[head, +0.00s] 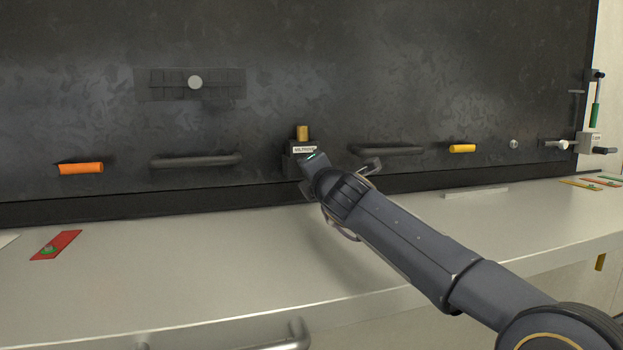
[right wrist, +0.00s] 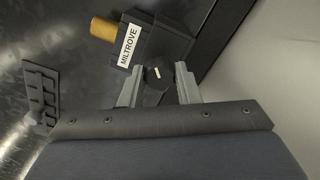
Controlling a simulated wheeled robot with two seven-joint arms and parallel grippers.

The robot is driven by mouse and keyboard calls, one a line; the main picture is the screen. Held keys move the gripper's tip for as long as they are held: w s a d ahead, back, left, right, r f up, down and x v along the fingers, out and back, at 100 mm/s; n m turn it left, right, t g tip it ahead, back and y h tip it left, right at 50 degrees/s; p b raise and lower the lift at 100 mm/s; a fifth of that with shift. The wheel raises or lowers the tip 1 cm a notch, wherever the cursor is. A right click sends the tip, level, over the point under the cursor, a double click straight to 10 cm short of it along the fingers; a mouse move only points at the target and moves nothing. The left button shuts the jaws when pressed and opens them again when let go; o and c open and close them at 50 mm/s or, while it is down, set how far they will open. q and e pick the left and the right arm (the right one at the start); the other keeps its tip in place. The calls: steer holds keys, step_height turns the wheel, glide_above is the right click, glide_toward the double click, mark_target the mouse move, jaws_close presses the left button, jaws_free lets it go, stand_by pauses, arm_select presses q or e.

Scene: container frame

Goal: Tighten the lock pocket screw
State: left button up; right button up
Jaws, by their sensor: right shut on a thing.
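The lock pocket (head: 301,150) is a dark block on the black panel, with a white label and a brass cylinder on top. It also shows in the right wrist view (right wrist: 160,47), where the label reads MILTROVE. The lock pocket screw (right wrist: 158,74) is a black round knob with a white mark, low on the block. My right gripper (head: 338,167) is in front of the block, its fingers on both sides of the knob and shut on it in the right wrist view. In the head view my arm hides the screw. My left gripper is not in view.
Dark bar handles (head: 196,160) flank the pocket on the panel. An orange peg (head: 81,168) and a yellow peg (head: 462,148) stick out further away. The pale ledge (head: 180,265) below is mostly clear, with a red tag (head: 56,244) at left.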

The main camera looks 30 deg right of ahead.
steer(key=shift+w+a+f+m+b, duration=0.1)
steer(key=shift+m+b, duration=1.9)
steer(key=shift+m, duration=2.6)
steer(key=o, duration=1)
steer(key=shift+c, duration=0.2)
steer(key=b+v, duration=0.1)
steer(key=v, duration=0.7)
steer(key=shift+b, duration=0.35)
